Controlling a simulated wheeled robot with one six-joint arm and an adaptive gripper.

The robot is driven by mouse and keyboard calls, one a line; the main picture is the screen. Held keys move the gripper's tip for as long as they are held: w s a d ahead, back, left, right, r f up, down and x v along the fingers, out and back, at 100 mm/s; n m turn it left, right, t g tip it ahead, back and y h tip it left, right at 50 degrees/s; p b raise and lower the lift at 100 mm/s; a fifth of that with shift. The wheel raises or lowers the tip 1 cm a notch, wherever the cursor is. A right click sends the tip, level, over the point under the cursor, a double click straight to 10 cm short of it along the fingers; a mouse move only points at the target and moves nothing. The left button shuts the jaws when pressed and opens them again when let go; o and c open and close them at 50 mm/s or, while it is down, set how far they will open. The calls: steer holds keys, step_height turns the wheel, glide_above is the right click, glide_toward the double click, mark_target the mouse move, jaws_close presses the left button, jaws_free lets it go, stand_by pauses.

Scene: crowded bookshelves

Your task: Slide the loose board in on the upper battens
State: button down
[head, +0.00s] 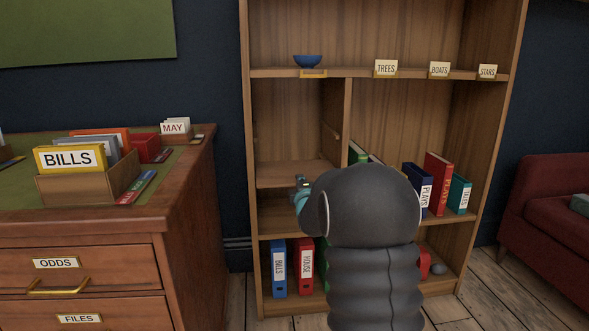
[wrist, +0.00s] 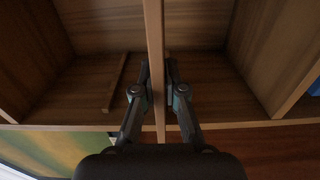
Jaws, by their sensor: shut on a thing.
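The loose board (head: 290,178) is a flat wooden shelf, lying about level in the left bay of the bookcase. My gripper (head: 301,183) is shut on its front edge, seen from behind. In the wrist view, which is turned on its side, the two fingers (wrist: 160,90) pinch the board (wrist: 154,35) from both faces. An upper batten (head: 336,134) shows on the divider, above the board. Another batten (wrist: 116,84) shows in the wrist view on a side wall, apart from the board and above it. Whether anything under the board supports it is hidden.
A blue bowl (head: 308,61) stands on the shelf above the bay. The divider (head: 342,105) bounds the bay on the right. Binders (head: 279,268) stand below, and books (head: 437,183) stand to the right. The desk (head: 190,195) is close on the left. Space above the board looks clear.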

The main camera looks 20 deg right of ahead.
steer(key=v, duration=1.9)
steer(key=shift+s, duration=0.2)
stand_by(1.0)
steer(key=shift+a, duration=0.1)
